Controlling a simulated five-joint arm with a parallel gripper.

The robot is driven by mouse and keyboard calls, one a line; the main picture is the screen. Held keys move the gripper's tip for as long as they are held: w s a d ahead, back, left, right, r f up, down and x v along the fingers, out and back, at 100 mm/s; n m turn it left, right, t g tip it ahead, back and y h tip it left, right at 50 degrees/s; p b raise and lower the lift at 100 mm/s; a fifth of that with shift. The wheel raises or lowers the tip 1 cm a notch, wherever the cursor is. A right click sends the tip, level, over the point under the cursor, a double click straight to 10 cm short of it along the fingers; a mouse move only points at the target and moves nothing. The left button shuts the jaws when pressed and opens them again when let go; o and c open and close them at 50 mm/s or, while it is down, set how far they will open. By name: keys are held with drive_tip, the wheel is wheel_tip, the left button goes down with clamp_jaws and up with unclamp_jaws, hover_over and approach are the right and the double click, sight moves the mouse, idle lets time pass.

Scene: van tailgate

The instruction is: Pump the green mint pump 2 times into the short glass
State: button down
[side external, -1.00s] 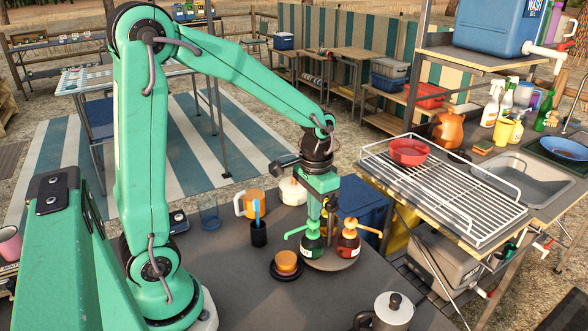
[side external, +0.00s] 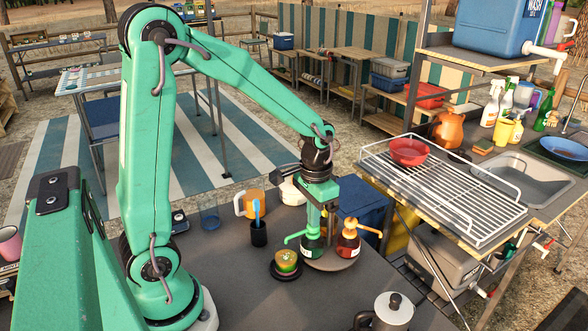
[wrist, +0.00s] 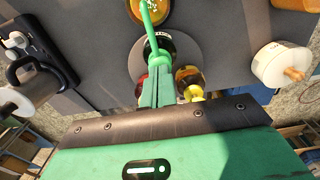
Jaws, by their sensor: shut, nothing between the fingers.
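The green mint pump (side external: 312,246) stands on a round grey turntable (side external: 338,266), its green spout (side external: 294,237) pointing left over the short glass (side external: 286,266). The short glass has amber sides and green on its top, and sits on a dark round coaster. In the wrist view the short glass (wrist: 150,10) shows green with pale specks under the spout end (wrist: 146,14). My gripper (side external: 314,222) is shut and empty, its fingertips down on the pump head, which looks pressed low. In the wrist view my gripper (wrist: 158,78) hides part of the head.
A red bottle with an orange pump (side external: 347,243) stands close right on the turntable. An orange mug (side external: 249,204), a dark cup with a blue item (side external: 258,234) and a white lidded pot (side external: 292,191) stand behind. A metal pot (side external: 388,314) is at the front.

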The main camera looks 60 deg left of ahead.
drive_tip(key=shift+r, duration=1.5)
drive_tip(key=shift+f, duration=1.25)
idle(0.6)
drive_tip(key=shift+r, duration=1.2)
drive_tip(key=shift+r, duration=2.05)
